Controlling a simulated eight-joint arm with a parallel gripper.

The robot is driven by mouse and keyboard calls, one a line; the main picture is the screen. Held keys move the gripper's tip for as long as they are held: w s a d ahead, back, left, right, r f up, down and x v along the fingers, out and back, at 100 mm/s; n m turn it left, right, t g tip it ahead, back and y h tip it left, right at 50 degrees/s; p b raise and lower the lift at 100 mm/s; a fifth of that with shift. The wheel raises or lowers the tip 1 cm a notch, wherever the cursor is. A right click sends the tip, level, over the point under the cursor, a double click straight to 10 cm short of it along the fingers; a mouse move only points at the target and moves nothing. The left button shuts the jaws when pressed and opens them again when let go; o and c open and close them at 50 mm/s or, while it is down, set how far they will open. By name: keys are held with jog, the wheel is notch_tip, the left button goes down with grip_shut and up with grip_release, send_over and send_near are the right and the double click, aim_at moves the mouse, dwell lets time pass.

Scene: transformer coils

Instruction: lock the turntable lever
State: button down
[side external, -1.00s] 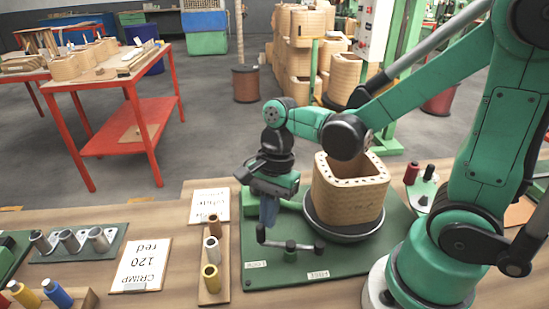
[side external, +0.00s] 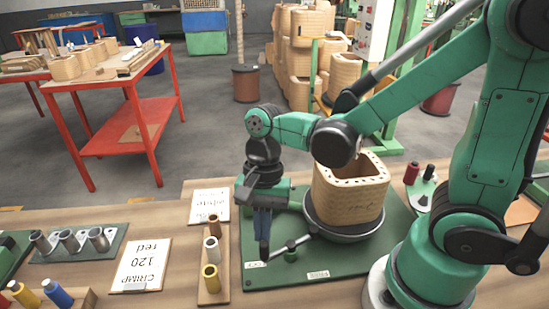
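The turntable lever (side external: 299,243) is a thin grey bar with dark fittings on the front of the green base plate (side external: 360,262). Its right end is near the turntable (side external: 345,232), a dark round plate carrying a tan slotted coil block. Its left end is by a small white label (side external: 254,264), partly covered. A second white label (side external: 317,274) lies to the right. My gripper (side external: 263,246) points down at the lever's left end, its fingers close together over the dark handle there. The fingertips and handle overlap, so I cannot tell whether it is gripped.
A wooden rack with upright spools (side external: 213,250) stands just left of the plate. Two white cards, one reading CRIMP 120 red (side external: 141,265), lie on the bench. Red and dark spools (side external: 412,173) stand right of the turntable. The front of the plate is clear.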

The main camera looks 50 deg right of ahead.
jog(key=shift+s+a, duration=0.15)
jog(key=shift+a, duration=0.05)
dwell(0.3)
dwell(0.3)
jog(key=w+d, duration=0.2)
jog(key=w, duration=0.1)
jog(key=shift+d, duration=0.35)
jog(key=v, duration=1)
jog(key=shift+w+a, duration=0.3)
jog(key=shift+w, duration=0.05)
